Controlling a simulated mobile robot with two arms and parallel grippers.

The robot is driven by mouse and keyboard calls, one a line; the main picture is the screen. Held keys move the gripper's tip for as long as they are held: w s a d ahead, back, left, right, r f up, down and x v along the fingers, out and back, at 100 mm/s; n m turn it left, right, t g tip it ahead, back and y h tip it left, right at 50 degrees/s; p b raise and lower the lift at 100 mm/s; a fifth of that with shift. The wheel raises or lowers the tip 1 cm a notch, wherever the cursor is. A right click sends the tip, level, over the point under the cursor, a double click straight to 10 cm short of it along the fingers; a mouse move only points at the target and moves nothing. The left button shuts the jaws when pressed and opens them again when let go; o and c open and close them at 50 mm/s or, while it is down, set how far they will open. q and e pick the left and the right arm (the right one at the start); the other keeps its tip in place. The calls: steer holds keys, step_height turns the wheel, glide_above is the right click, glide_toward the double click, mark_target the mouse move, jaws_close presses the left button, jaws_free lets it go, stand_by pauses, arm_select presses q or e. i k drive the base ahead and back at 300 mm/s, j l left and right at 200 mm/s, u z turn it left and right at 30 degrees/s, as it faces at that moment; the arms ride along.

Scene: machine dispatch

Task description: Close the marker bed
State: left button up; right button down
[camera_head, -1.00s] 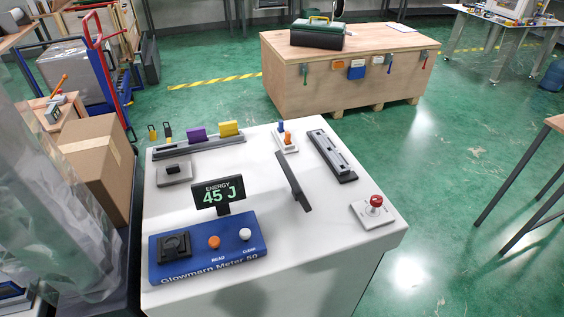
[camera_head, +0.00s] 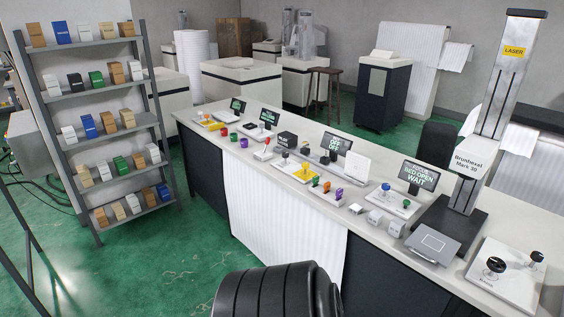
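The laser marker (camera_head: 468,162) stands at the right end of a long white counter, with a tall grey column carrying a yellow "LASER" label and a white head reading "Brushexel Mark 30". Its screen (camera_head: 419,176) reads "FOCUS", "BED OPEN", "WAIT". A grey tilted plate with a pale rectangle (camera_head: 433,243) is at the front of its black base; I cannot tell whether it is the bed. A white panel with two black knobs (camera_head: 507,276) lies right of the marker. A white panel with a blue knob (camera_head: 385,200) lies left of it. Neither gripper is in view.
The counter (camera_head: 225,142) carries several other screens, coloured parts and small white boxes (camera_head: 375,217). A shelf rack with small boxes (camera_head: 98,133) stands at left. Green floor (camera_head: 180,265) is free before the counter. A black ribbed shape (camera_head: 278,292) fills the bottom middle.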

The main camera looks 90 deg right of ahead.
mark_target(432, 246)
steer(key=z, duration=3.85)
